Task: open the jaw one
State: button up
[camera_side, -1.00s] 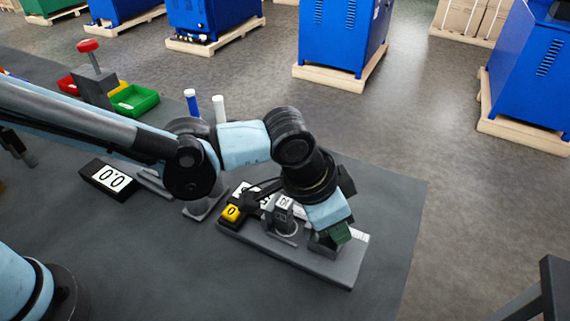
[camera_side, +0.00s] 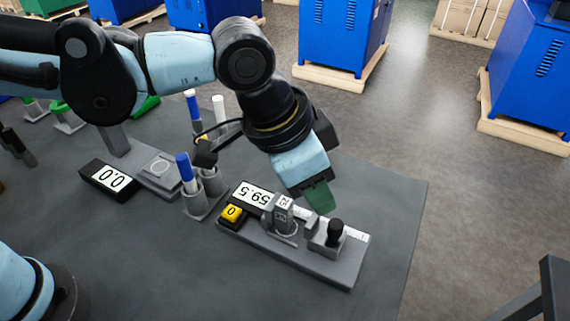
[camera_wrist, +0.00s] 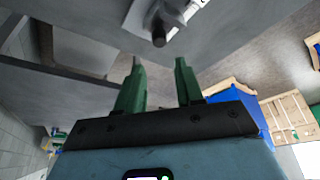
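The measuring device has a grey base plate (camera_side: 297,264) near the table's right edge. Its display (camera_side: 253,195) reads 59.5, beside a yellow button (camera_side: 231,213) marked 0. A grey block with a numbered label (camera_side: 283,212) stands upright in the middle. To its right, a grey sliding jaw block (camera_side: 325,246) carries a black knob (camera_side: 335,230). A small gap shows between the labelled block and the jaw parts. The knob also shows at the top of the wrist view (camera_wrist: 159,38). My gripper (camera_side: 319,198) hangs above and behind the device, touching nothing. Its green fingers (camera_wrist: 157,75) are apart and empty.
A scale plate (camera_side: 160,172) and a display (camera_side: 110,179) reading 0.0 lie to the left. A grey holder (camera_side: 201,203) with a blue-capped marker (camera_side: 185,168) stands between scale and device. The front of the table (camera_side: 190,285) is clear.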

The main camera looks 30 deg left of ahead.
jog(key=shift+v, duration=1)
jog(key=a+f+n+t+y, duration=0.1)
jog(key=a+n, duration=0.2)
jog(key=a, duration=0.7)
jog(key=s+a+f+n+t+y, duration=0.1)
jog(key=a+f+n, duration=0.1)
jog(key=a, duration=0.9)
jog(key=a+f+n+t+y, duration=0.1)
jog(key=a+n, duration=0.3)
jog(key=a, duration=0.6)
jog(key=shift+s+a+f+t, duration=0.2)
jog(key=shift+t, duration=0.3)
